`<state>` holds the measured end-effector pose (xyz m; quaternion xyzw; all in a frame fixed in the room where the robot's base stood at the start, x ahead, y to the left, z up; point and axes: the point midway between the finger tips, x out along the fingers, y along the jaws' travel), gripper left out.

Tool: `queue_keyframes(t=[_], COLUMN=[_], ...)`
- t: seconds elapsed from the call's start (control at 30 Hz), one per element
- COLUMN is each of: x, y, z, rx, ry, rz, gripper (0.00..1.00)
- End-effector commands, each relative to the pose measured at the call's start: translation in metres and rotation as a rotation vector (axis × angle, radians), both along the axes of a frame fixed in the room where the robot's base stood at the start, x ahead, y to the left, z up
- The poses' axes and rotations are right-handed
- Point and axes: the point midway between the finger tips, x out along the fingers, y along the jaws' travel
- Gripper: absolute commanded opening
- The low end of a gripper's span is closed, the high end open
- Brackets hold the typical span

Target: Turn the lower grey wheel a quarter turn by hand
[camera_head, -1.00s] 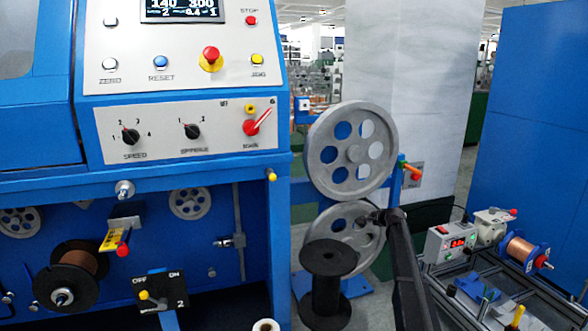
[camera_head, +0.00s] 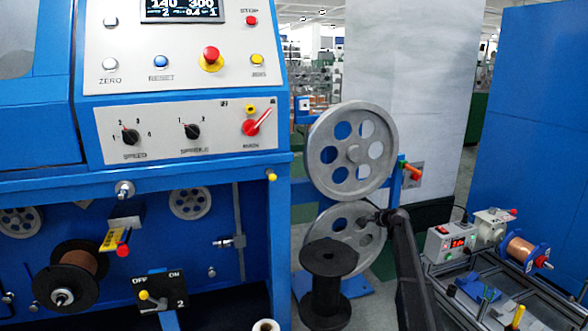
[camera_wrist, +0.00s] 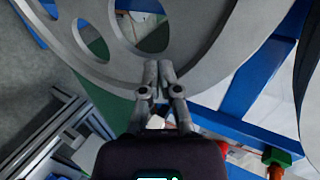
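The lower grey wheel (camera_head: 338,217) stands below the upper grey wheel (camera_head: 352,150) in the head view, its lower left part hidden by a black spool. In the wrist view, a grey wheel with round holes (camera_wrist: 205,55) fills the top; I take it for the lower one. My gripper (camera_head: 372,217) is at that wheel's right side in the head view. In the wrist view my gripper (camera_wrist: 159,66) has its fingertips almost together, overlapping the wheel's rim. I see nothing between them, and whether they touch the wheel is unclear.
The black spool (camera_head: 327,285) stands in front of the lower wheel. A blue machine (camera_head: 255,215) is on the left. A bench with a small meter box (camera_head: 450,243) and a copper spool (camera_head: 520,248) is on the right. A blue frame (camera_wrist: 250,80) runs beside the wheel.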

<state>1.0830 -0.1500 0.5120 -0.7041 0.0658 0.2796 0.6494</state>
Motion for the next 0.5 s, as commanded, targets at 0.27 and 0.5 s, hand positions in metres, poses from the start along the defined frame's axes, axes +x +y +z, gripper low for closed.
queue_keyframes(t=[0.27, 0.5], x=[-0.017, -0.030], y=[-0.004, -0.008], z=[0.000, 0.000], rx=[0.001, 0.000], ry=[0.000, 0.000], rz=[0.000, 0.001], gripper=[0.00, 0.00])
